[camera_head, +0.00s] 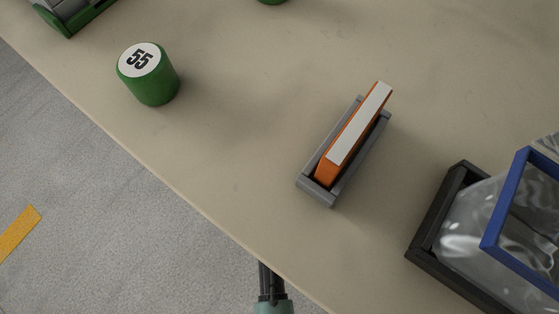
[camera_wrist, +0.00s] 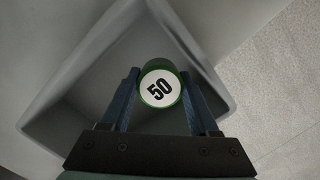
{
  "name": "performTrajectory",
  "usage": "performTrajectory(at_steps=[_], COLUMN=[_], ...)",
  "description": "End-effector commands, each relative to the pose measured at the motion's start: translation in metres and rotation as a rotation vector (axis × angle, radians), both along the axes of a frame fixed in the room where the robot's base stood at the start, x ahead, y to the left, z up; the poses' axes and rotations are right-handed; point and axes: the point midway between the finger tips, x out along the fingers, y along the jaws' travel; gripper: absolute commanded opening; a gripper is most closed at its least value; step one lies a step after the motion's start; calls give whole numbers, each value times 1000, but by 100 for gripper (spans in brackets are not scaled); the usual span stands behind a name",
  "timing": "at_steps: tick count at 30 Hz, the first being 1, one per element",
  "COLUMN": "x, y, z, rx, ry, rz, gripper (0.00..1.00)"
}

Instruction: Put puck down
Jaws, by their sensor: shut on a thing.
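In the wrist view, my gripper (camera_wrist: 160,76) is shut on a green puck (camera_wrist: 160,88) with a white top marked 50. The puck sits between the two blue fingers. Below and around it are the sloping walls of an open grey bin (camera_wrist: 75,85). I cannot tell how far the puck is above the bin's floor. In the head view, another green puck (camera_head: 150,78), marked 55, stands upright on the beige table (camera_head: 225,150). The held puck and the bin do not show in the head view.
A grey holder (camera_head: 316,193) with an orange and white block (camera_head: 352,133) stands mid-table. A dark tray (camera_head: 430,228) and a blue frame (camera_head: 503,222) with clear plastic are at right. A green-and-grey object (camera_head: 75,20) is at top left. Speckled floor (camera_wrist: 285,75) lies beside the bin.

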Motion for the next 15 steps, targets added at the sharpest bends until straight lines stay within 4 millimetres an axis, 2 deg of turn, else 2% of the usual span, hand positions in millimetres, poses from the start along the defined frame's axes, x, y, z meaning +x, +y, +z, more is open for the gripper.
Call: performTrajectory(at_steps=[1, 5, 12, 15], x=[1, 1, 1, 1], y=[0, 0, 0, 0], z=[-10, -16, -49, -50], rx=[0, 0, 0, 0], ry=[-1, -2, -1, -3], rz=[0, -1, -1, -1], gripper=[1, 1, 1, 1])
